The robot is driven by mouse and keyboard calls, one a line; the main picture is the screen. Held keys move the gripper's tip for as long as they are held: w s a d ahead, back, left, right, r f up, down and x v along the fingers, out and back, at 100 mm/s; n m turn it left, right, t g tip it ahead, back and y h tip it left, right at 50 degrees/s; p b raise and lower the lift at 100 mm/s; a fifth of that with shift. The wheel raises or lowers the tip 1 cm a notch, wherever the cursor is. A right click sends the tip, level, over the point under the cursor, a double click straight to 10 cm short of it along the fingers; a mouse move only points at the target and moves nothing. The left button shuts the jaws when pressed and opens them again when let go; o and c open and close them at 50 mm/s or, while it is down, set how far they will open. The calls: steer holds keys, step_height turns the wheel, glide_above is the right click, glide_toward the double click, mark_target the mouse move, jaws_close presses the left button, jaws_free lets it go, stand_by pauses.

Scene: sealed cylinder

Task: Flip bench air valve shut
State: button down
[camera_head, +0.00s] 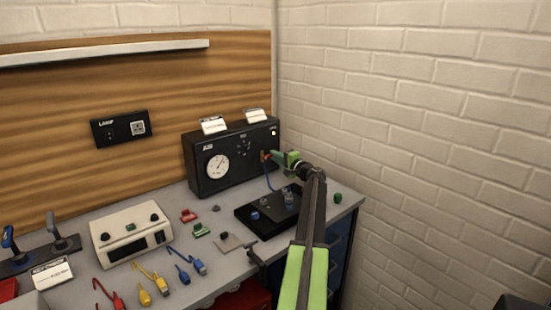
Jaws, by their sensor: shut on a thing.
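A black air panel (208,186) with a round white gauge (218,166) stands at the back of the bench. The bench air valve (264,156) is a small part with an orange-red bit on the panel's right front. My green gripper (273,156) reaches in from the right and is shut at the valve, on its handle as far as I can see. The fingertips hide much of the handle, so its exact angle is unclear. A blue tube (268,178) runs from just below the valve down to a black plate (250,221) with small fittings.
A beige instrument box (112,220), coloured leads (150,272) and small red and green parts lie left on the grey bench. A brick wall (430,130) stands close on the right. A green knob (337,198) sits near the bench's right edge.

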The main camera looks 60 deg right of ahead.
steer(key=shift+w+m, duration=0.1)
steer(key=shift+m, duration=0.2)
stand_by(0.4)
steer(key=c, duration=1.5)
jaws_free()
steer(key=shift+f, duration=0.1)
steer(key=shift+o, duration=0.3)
step_height(320, 180, up, 5)
steer(key=p, duration=0.4)
steer(key=shift+f+p, duration=0.2)
steer(key=shift+p, duration=0.1)
steer(key=s+r+p, duration=0.6)
steer(key=s, duration=0.5)
steer(key=shift+s+d+r, duration=0.15)
steer(key=shift+s+d, duration=0.2)
